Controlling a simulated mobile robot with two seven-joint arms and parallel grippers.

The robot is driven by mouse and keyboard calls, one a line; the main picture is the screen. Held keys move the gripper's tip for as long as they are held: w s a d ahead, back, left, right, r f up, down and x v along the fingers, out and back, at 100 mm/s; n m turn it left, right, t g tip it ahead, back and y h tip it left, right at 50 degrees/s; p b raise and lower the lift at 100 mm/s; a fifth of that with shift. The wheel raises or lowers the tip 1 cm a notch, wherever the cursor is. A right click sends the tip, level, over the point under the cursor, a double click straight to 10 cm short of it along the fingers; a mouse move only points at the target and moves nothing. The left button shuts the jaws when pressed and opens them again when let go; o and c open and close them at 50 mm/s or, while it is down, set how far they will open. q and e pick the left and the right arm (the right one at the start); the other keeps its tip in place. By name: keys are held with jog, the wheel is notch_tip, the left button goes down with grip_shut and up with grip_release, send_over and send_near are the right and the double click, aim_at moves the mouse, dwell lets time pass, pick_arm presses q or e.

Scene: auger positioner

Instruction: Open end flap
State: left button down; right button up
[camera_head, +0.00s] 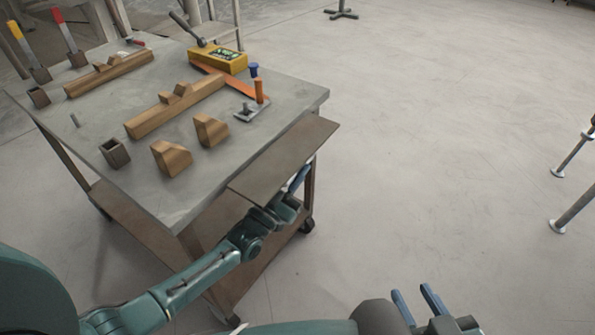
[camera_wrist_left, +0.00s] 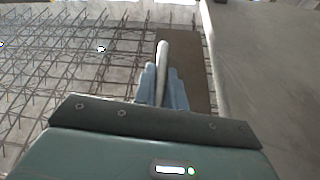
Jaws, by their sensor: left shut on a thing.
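The end flap (camera_head: 285,160) is a flat brown panel at the near right end of the work table. It stands out from the table edge, close to level with the top. My left gripper (camera_head: 299,179) is at the flap's outer edge in the head view. In the left wrist view its blue fingers are shut on a pale handle (camera_wrist_left: 163,52), with the brown flap (camera_wrist_left: 196,75) behind it. How the handle joins the flap is hidden. My right gripper (camera_head: 416,296) is low at the bottom right, open and empty, away from the table.
The grey table top (camera_head: 185,195) carries wooden beams (camera_head: 170,108), wooden blocks (camera_head: 171,157), a yellow box (camera_head: 218,58) and an orange-handled tool (camera_head: 259,92). Metal stands (camera_head: 572,150) are at the far right. The floor right of the table is clear.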

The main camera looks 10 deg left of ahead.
dwell(0.3)
pick_arm(q)
jog(key=c, duration=1.5)
grip_release()
jog(key=shift+o, duration=0.2)
jog(key=v, duration=1.3)
jog(key=shift+p, duration=0.45)
jog(key=shift+s+f, duration=0.1)
